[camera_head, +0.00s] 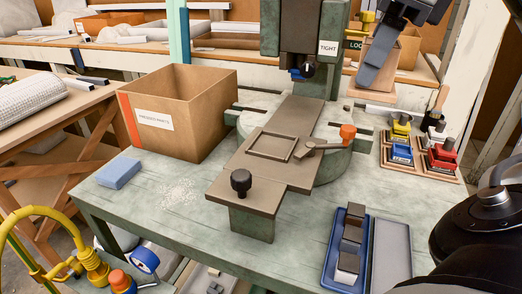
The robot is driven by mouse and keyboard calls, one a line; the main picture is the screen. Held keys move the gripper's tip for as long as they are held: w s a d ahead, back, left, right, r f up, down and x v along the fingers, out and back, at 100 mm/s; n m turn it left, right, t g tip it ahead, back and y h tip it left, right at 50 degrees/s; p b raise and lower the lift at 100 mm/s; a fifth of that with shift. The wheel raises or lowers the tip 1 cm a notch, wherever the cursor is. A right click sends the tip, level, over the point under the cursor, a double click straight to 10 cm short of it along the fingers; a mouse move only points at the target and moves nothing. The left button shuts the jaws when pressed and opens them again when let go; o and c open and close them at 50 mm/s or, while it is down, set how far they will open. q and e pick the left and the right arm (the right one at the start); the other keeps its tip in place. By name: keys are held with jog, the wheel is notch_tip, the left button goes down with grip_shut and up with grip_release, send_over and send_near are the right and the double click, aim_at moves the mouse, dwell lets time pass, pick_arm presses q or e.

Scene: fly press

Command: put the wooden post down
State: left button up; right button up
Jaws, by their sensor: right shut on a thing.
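My right gripper (373,72) is at the upper right, beside the press, with its grey finger pointing down and to the left. It is shut on the wooden post (383,45), a brown piece that is tilted and partly hidden behind the finger. The post's lower end shows just past the back right of the press base; I cannot tell whether it touches anything. My left gripper is not in view.
The green-grey fly press (305,45) stands mid-bench. An open cardboard box (190,125) is left of it. Small coloured fixtures (440,158) stand on wooden trays at right. A blue tray (333,265) holds metal blocks at front. The bench's left front (135,205) is mostly clear.

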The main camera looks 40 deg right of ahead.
jog(key=w+a+f+p, duration=0.1)
jog(key=w+f+p, duration=0.2)
jog(key=w, duration=0.1)
jog(key=w+a+f+p, duration=0.2)
jog(key=w+f+p, duration=0.1)
jog(key=w+p, duration=0.1)
jog(key=w+a+f+p, duration=0.1)
jog(key=w+f+p, duration=0.1)
jog(key=w+p, duration=0.1)
jog(key=shift+w+a+f+p, duration=0.25)
jog(key=shift+w+f+p, duration=0.15)
jog(key=shift+w, duration=0.15)
jog(key=shift+w+f, duration=0.15)
jog(key=shift+f, duration=0.05)
jog(key=shift+x, duration=1.95)
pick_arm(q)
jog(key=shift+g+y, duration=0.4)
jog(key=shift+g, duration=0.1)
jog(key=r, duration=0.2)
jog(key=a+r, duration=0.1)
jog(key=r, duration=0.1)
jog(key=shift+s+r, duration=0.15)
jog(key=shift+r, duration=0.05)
pick_arm(e)
jog(key=shift+d, duration=0.1)
